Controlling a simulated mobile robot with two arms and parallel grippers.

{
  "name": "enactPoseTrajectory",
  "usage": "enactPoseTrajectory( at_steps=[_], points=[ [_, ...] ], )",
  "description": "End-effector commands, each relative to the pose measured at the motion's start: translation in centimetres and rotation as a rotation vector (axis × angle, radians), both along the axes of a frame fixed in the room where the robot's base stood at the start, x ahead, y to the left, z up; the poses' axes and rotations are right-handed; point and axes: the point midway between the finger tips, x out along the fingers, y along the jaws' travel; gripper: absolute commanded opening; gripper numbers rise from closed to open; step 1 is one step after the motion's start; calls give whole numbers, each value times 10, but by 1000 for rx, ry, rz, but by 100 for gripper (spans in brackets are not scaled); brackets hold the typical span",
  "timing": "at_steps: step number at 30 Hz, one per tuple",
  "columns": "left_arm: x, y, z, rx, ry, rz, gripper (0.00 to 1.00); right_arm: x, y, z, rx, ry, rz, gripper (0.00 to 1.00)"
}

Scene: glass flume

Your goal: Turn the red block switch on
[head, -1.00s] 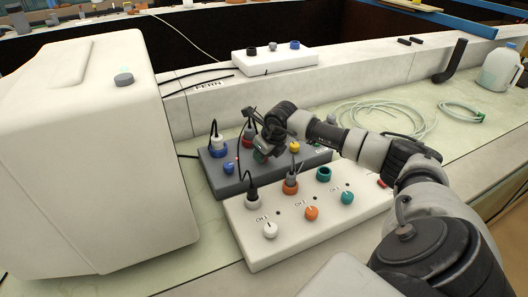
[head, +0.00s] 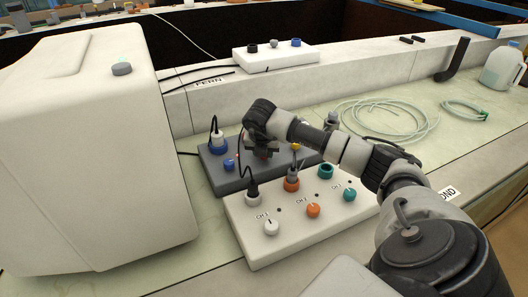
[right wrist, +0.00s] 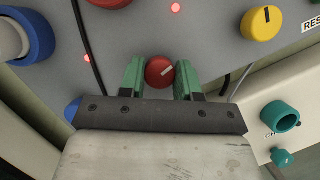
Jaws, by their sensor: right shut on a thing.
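A grey block (head: 229,184) stands on the bench behind a white block. In the right wrist view a round red knob (right wrist: 154,76) with a pale pointer line sits on the grey block's face; the line points to the upper right. My right gripper (right wrist: 160,78) has its green fingers on either side of this knob and is shut on it. In the head view the right gripper (head: 262,153) points down at the grey block and hides most of the knob. A lit red lamp (right wrist: 175,8) shows above the knob. My left gripper is not in view.
The white block (head: 250,238) in front carries white, orange and teal knobs. Black cables rise from plugs on both blocks. A yellow knob (right wrist: 261,24) and a blue socket (right wrist: 34,32) flank the red knob. A large white case (head: 95,165) stands left.

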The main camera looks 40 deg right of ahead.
Motion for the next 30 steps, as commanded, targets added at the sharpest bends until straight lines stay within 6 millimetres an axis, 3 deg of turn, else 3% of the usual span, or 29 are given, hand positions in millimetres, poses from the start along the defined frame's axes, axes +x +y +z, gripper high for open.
enactPoseTrajectory(
  at_steps=[12,30],
  points=[
    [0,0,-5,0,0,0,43,1,0,1,1,-3,-211,9],
    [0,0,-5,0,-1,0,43,1,0,1,1,-3,-248,9]
  ],
)
